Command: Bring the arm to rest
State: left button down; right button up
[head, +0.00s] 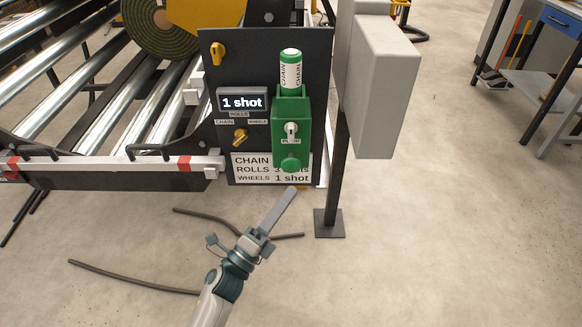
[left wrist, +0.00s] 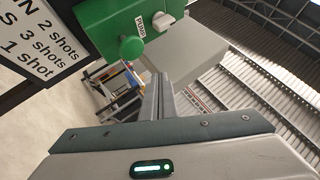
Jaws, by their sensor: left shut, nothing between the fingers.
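My left gripper (head: 283,207) comes up from the bottom of the head view, with its fingers shut together and empty. Its fingertips are just below the dark control panel (head: 216,150) and appear apart from it. In the left wrist view the shut fingers (left wrist: 158,100) point toward the green pump unit (left wrist: 105,22) and its round green knob (left wrist: 131,46). The pump unit (head: 291,130) also shows on the panel in the head view, holding a white and green chain bottle (head: 291,70). My right gripper is not in view.
A display (head: 242,101) reads "1 shot". Left stands a roller conveyor (head: 75,125) with a turf roll (head: 160,25). A grey box (head: 385,90) on a post (head: 333,180) stands right of the panel. Dark hoses (head: 130,277) lie on the floor.

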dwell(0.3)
